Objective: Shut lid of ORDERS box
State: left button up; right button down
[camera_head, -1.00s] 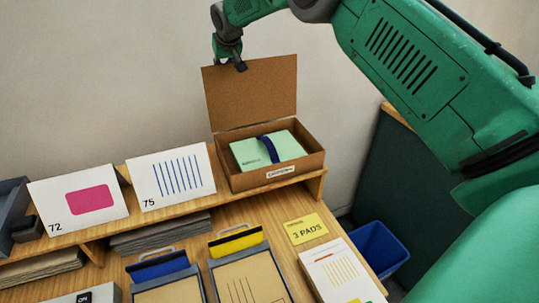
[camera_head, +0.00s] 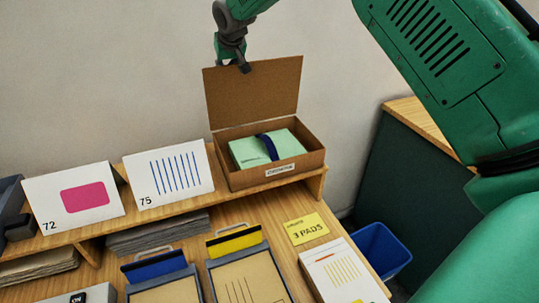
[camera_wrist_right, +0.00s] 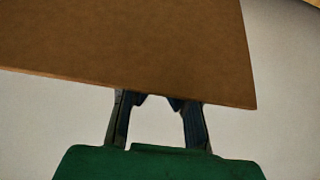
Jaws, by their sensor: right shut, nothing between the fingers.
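The ORDERS box (camera_head: 305,165) is a brown cardboard box on the raised wooden shelf, with a white label (camera_head: 280,170) on its front, too small to read surely. Its lid (camera_head: 255,95) stands open, upright at the back. Inside lies a pale green pad bundle (camera_head: 285,147) with a dark blue band. My right gripper (camera_head: 245,69) is shut and empty at the lid's top edge; whether it touches cannot be told. In the right wrist view the lid (camera_wrist_right: 130,45) covers the upper part, with the fingertips (camera_wrist_right: 157,100) by its edge. My left gripper is out of view.
Cards 72 (camera_head: 70,197) and 75 (camera_head: 170,178) stand left of the box. Clipboards, a yellow note (camera_head: 305,229) and a white pad (camera_head: 343,270) lie on the desk below. A blue bin (camera_head: 380,250) is at right. The wall is close behind the lid.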

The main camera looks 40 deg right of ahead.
jog(key=shift+s+a+f+b, duration=0.25)
jog(key=shift+s+b, duration=0.05)
jog(key=shift+s, duration=0.4)
jog(key=shift+s+a+f+b, duration=0.2)
jog(key=shift+s+f+b, duration=0.05)
jog(key=shift+s, duration=0.4)
jog(key=shift+s+a+r+b, duration=0.1)
jog(key=shift+s+a+b, duration=0.1)
jog(key=shift+s, duration=0.2)
jog(key=shift+s+a+r+b, duration=0.1)
jog(key=shift+s+b, duration=0.05)
jog(key=shift+s, duration=0.2)
jog(key=shift+s+a+r+b, duration=0.1)
jog(key=shift+s+a+b, duration=0.1)
jog(key=shift+s, duration=0.55)
jog(key=shift+s+a+r+b, duration=0.1)
jog(key=shift+s+b, duration=0.05)
jog(key=shift+s, duration=0.6)
notch_tip(320, 180, up, 8)
jog(key=p, duration=0.7)
send_over(229, 75)
jog(key=s+a, duration=0.1)
jog(key=s, duration=0.4)
jog(key=shift+w+a, duration=0.1)
jog(key=shift+w, duration=0.05)
jog(key=shift+f, duration=0.1)
